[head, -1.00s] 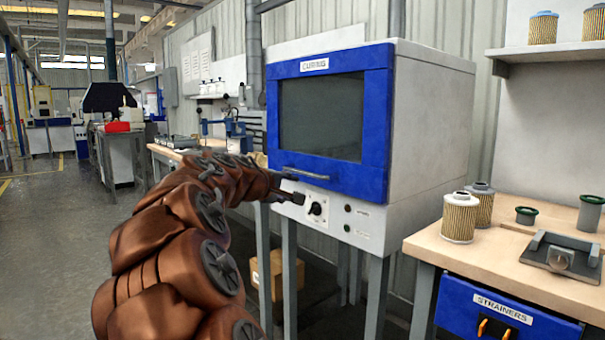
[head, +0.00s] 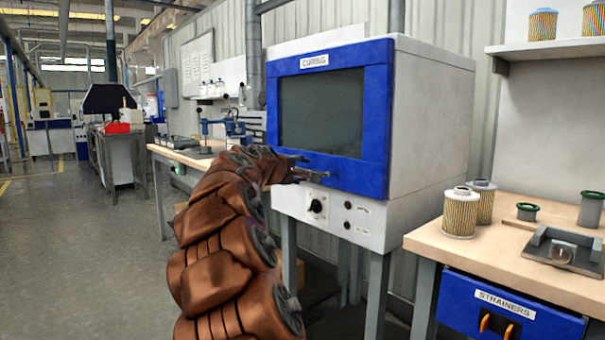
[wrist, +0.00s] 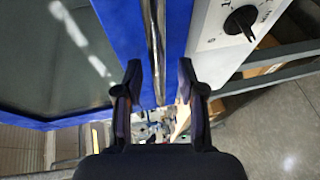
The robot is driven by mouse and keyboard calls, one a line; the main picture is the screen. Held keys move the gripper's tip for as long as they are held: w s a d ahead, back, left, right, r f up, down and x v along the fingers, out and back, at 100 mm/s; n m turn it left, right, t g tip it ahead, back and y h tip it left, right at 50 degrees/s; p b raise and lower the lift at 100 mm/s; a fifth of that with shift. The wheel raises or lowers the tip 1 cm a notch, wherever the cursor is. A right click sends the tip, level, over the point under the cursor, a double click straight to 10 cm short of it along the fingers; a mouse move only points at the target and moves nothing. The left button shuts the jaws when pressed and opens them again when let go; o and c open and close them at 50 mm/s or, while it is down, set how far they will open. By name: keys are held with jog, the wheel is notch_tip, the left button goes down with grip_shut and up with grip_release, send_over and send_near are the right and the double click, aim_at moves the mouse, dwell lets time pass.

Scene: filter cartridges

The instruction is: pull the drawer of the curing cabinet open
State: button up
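The curing cabinet (head: 430,110) is a light grey box with a blue front (head: 375,130) around a dark window, labelled "CURING". The blue front looks shut. Its metal handle bar runs along the lower edge and is mostly hidden by my gripper (head: 315,174) in the head view. In the wrist view the handle bar (wrist: 153,30) runs between the two fingers of my gripper (wrist: 159,78). The fingers are apart, one on each side of the bar's line, with gaps showing. I cannot tell if either touches it.
A control panel with a black knob (head: 316,207) lies just below the blue front. At right is a bench (head: 420,241) with filter cartridges (head: 460,215) and a blue "STRAINERS" drawer (head: 510,312). The floor (head: 90,250) at left is open.

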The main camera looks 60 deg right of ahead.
jog(key=shift+d, duration=0.6)
jog(key=shift+w, duration=0.1)
grip_shut()
